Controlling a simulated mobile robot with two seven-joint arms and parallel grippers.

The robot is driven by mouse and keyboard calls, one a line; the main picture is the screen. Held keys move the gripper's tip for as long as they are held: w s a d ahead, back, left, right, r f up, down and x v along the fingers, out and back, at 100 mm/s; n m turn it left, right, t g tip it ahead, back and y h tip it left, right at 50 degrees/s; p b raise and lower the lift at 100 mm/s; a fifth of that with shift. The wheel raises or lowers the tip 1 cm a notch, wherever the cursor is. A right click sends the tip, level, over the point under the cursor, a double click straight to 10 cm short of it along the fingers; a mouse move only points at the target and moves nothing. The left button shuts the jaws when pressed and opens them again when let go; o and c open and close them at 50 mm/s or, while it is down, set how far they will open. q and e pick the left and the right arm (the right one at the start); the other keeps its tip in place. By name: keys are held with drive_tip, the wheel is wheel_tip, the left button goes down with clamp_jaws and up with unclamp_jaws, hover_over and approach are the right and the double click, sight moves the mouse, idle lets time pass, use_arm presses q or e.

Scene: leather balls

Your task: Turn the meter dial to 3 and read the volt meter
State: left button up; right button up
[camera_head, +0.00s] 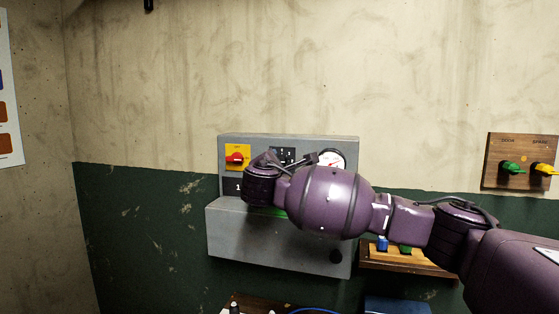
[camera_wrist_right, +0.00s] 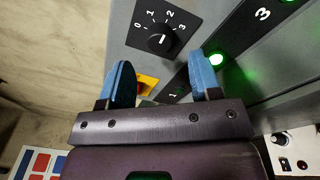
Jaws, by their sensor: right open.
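The meter dial (camera_wrist_right: 162,40) is a black knob on a black plate marked 0, 1, 2, 3 in the right wrist view. I cannot tell for sure which number its pale mark points to. My right gripper (camera_wrist_right: 159,62) is open, with its two blue fingertips below the dial in that view and nothing between them. My left gripper is not in view.
A red switch on a yellow plate (camera_head: 237,157) is left of the dial on the grey box (camera_head: 225,235). A green lamp (camera_wrist_right: 217,59) is lit by the right finger. A wooden panel (camera_head: 519,180) with green and yellow knobs hangs at right, above a small wooden shelf (camera_head: 405,264).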

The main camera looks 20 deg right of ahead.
drive_tip(key=shift+p+x, duration=0.55)
drive_tip(key=shift+x, duration=1.9)
drive_tip(key=c, duration=0.9)
